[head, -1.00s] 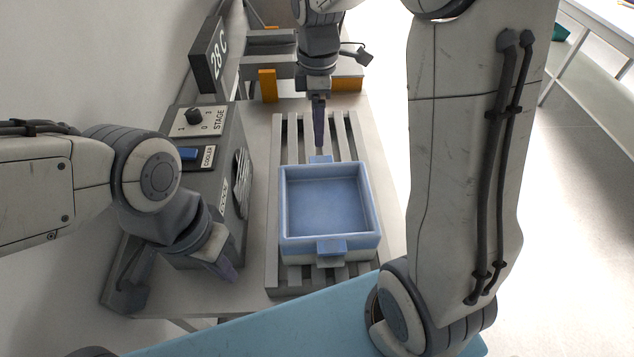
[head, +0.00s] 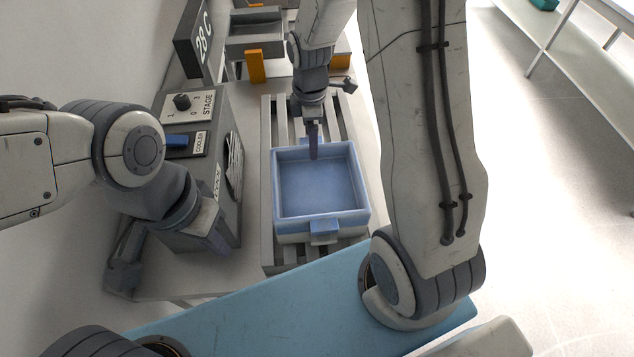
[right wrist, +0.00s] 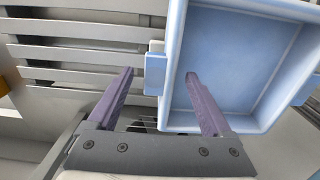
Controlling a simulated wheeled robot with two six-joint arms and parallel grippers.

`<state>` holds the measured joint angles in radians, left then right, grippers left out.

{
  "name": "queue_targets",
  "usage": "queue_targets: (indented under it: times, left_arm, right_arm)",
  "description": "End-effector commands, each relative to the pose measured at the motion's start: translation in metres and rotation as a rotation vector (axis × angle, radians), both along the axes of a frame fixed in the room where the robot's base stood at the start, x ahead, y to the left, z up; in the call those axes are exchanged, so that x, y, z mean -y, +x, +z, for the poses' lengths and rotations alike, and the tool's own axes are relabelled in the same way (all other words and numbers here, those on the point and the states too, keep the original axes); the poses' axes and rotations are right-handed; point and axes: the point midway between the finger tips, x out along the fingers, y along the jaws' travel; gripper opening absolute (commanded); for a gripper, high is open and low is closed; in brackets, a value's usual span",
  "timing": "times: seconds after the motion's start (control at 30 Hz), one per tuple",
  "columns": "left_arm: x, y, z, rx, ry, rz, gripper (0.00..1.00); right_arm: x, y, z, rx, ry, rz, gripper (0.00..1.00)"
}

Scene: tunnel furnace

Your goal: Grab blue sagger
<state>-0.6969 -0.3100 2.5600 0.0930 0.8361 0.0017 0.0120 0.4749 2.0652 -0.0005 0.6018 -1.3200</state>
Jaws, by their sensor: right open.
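The blue sagger (head: 320,190) is a square open tray, empty inside, on the slatted rack in the head view. It has a tab (head: 324,231) on its near side and another on its far side. My right gripper (head: 313,155) is at the far rim. In the right wrist view the sagger (right wrist: 232,60) is at the upper right. My right gripper (right wrist: 160,75) is open there, one finger across the sagger's inside, the other outside, with the rim and tab (right wrist: 154,68) between them in the picture. My left gripper (head: 218,238) hangs beside the control box, its jaws unclear.
The grey control box (head: 226,125) with knob and cooler switch stands left of the rack. A display reading 28 C (head: 200,38) is behind it. The slatted rack (head: 266,150) runs towards grey and orange fixtures (head: 256,66). A white table (head: 570,30) stands far right.

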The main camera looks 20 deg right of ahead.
Motion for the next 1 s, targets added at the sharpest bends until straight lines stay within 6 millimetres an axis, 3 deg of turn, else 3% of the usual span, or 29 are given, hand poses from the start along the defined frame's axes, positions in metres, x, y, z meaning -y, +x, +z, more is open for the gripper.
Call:
queue_targets:
  times: [0.07, 0.1, 0.3, 1.0]
  left_arm:
    - [0.0000, -0.0001, -0.0003, 0.000, 0.000, 0.000, 0.00]
    - [0.0000, -0.0001, -0.0003, 0.000, 0.000, 0.000, 0.00]
    - [0.0000, -0.0001, -0.0003, 0.000, 0.000, 0.000, 0.00]
    - [0.0000, 0.0000, -0.0001, 0.000, 0.000, 0.000, 0.00]
  right_arm:
    - [0.0000, 0.0000, 0.0001, 0.000, 0.000, 0.000, 0.84]
    - [0.0000, 0.0001, 0.0002, 0.000, 0.000, 0.000, 0.76]
    - [0.0000, 0.0001, 0.0005, 0.000, 0.000, 0.000, 0.00]
    - [0.0001, 0.0002, 0.0012, 0.000, 0.000, 0.000, 0.00]
